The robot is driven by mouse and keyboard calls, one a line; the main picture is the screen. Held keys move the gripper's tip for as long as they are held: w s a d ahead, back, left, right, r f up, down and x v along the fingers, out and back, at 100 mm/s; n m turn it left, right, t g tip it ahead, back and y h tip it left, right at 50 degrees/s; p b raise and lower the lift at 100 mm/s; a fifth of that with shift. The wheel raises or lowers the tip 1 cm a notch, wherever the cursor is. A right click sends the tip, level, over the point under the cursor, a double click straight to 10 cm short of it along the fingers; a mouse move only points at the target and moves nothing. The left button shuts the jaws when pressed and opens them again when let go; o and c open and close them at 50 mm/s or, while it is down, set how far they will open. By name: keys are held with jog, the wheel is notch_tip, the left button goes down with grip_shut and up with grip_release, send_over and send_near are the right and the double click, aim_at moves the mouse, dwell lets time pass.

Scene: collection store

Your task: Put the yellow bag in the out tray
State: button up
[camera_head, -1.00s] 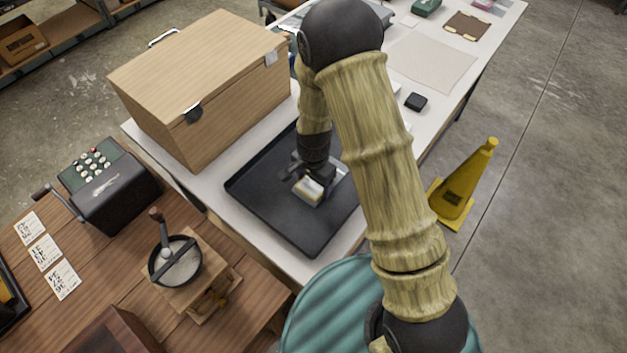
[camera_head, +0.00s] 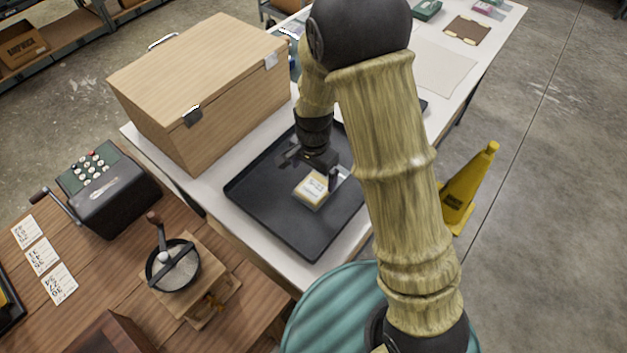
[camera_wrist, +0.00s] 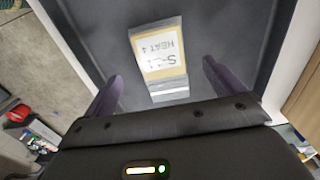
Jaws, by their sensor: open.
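The yellow bag (camera_head: 311,187), with a white label and a clear end, lies in the black tray (camera_head: 262,220) on the white table. It also shows in the wrist view (camera_wrist: 157,52), flat on the dark tray floor (camera_wrist: 222,40). No marking naming the tray as the out tray can be read. My gripper (camera_head: 312,164) is just above and behind the bag in the head view. In the wrist view my gripper (camera_wrist: 160,80) has its two dark fingers wide apart, with nothing between the tips, and the bag lies beyond them.
A large wooden case (camera_head: 200,85) stands left of the tray. A wooden table in front holds a black keyed machine (camera_head: 105,190), a grinder (camera_head: 175,265) and number cards (camera_head: 42,258). A yellow cone (camera_head: 467,190) stands on the floor at right. Much of the tray is bare.

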aim_at(314, 187)
notch_tip(314, 187, up, 6)
jog(key=shift+f+b, duration=0.2)
jog(key=shift+b, duration=0.1)
jog(key=shift+d, duration=0.1)
dwell(0.5)
jog(key=s+d+r+n+t, duration=0.1)
jog(key=s+d+r+n, duration=0.2)
jog(key=s+d, duration=0.2)
jog(key=s+d+r+n+t, duration=0.1)
jog(key=s+d+r+n, duration=0.2)
jog(key=d, duration=0.8)
jog(key=shift+s+r+n+t, duration=0.25)
jog(key=shift+s+n+t, duration=0.05)
jog(key=shift+s+n, duration=0.55)
